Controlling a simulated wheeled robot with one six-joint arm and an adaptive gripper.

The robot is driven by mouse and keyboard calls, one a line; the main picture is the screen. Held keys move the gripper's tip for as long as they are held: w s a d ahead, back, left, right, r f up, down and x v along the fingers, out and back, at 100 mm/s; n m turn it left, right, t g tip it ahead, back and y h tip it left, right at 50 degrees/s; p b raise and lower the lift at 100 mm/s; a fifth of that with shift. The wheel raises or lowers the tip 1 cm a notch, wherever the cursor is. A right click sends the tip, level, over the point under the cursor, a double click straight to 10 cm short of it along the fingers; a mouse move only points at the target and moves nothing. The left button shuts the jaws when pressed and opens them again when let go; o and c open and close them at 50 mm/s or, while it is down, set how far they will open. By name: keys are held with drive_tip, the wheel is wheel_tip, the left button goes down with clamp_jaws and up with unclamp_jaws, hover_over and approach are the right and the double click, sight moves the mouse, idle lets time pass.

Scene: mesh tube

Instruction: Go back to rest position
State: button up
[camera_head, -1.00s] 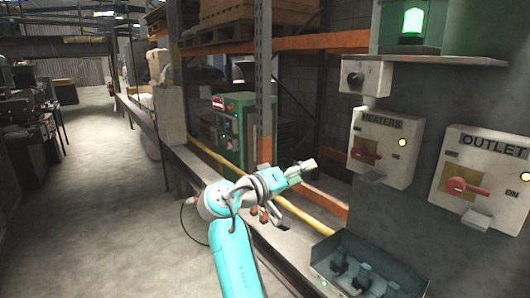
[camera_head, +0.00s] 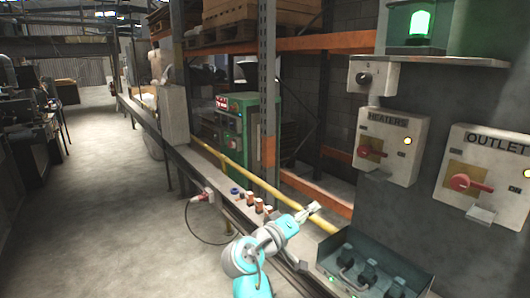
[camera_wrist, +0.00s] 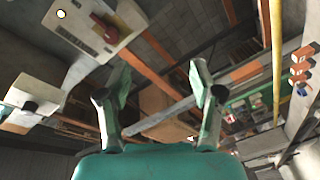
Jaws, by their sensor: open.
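My gripper (camera_head: 311,210) is at the end of my teal and white arm, low in the middle of the head view, above the ledge and left of the switch boxes. In the wrist view my gripper (camera_wrist: 160,84) has its two fingers spread apart with nothing between them.
The HEATERS box (camera_head: 386,146) and OUTLET box (camera_head: 482,172), both with red handles, are on the wall at right. A tray with dark connectors (camera_head: 365,268) lies below them. A yellow pipe (camera_head: 262,197) runs along the ledge. Open floor (camera_head: 105,220) lies at left.

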drive_tip(key=s+d+f+n+t+y, duration=0.1)
drive_tip(key=s+d+f+y, duration=0.3)
drive_tip(key=f, duration=0.6)
drive_tip(key=s+a+f+n+y, duration=0.1)
drive_tip(key=s+f+n, duration=0.1)
drive_tip(key=s+f, duration=0.55)
drive_tip(key=s+d+f+n+t+y, duration=0.1)
drive_tip(key=s+d+f+y, duration=0.2)
drive_tip(key=f, duration=0.8)
drive_tip(key=s+f+y, duration=0.2)
drive_tip(key=s+f, duration=0.2)
drive_tip(key=s, duration=0.5)
drive_tip(key=s+f+y, duration=0.1)
drive_tip(key=s+f, duration=0.2)
drive_tip(key=s, duration=0.6)
drive_tip(key=s+d+r+m, duration=0.1)
drive_tip(key=s+r+m, duration=0.2)
drive_tip(key=s, duration=1.1)
drive_tip(key=s+r+m+y, duration=0.1)
drive_tip(key=s+r+m, duration=0.2)
drive_tip(key=s+r, duration=0.6)
drive_tip(key=shift+s+d+r, duration=0.15)
drive_tip(key=shift+s+d, duration=0.25)
drive_tip(key=shift+s, duration=1.95)
